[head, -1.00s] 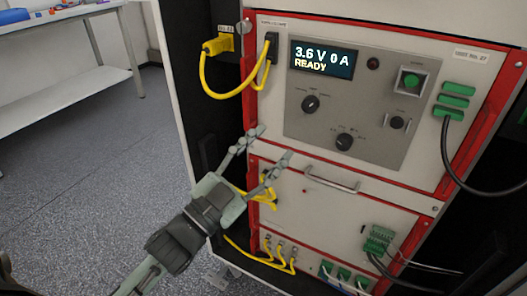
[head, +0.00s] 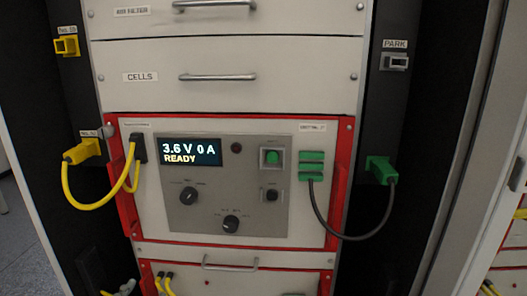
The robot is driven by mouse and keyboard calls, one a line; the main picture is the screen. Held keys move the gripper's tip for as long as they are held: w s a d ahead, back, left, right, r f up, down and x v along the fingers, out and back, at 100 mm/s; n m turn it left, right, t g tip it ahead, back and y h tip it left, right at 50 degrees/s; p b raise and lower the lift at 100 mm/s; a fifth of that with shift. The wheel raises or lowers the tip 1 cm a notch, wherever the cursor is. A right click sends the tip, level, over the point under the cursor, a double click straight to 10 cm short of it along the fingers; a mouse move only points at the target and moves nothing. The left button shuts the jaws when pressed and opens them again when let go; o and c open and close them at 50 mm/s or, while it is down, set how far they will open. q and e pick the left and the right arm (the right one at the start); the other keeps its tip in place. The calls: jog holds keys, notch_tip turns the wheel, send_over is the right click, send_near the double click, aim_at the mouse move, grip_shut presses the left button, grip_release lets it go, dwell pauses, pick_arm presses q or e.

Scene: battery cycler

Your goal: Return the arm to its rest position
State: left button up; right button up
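My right gripper is not in view. The red-framed cycler unit (head: 270,210) stands in the middle, its display (head: 190,152) reading 3.6 V 0 A READY.
A yellow plug (head: 82,151) with a looped cable sits on the left post. A green plug (head: 380,170) on the right post has a black cable hanging to the unit. Drawers with handles (head: 217,77) are above. A grey PARK socket (head: 396,62) is upper right.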

pick_arm(q)
jog(key=s+a+f+n+g+y, duration=0.25)
jog(key=f+g, duration=0.25)
jog(key=f, duration=0.8)
jog(key=s+d+f+g, duration=0.1)
jog(key=s+f+g, duration=0.7)
jog(key=s+f, duration=0.6)
jog(key=shift+f+n+g, duration=0.15)
jog(key=shift+n+g, duration=0.15)
jog(key=shift+n, duration=0.15)
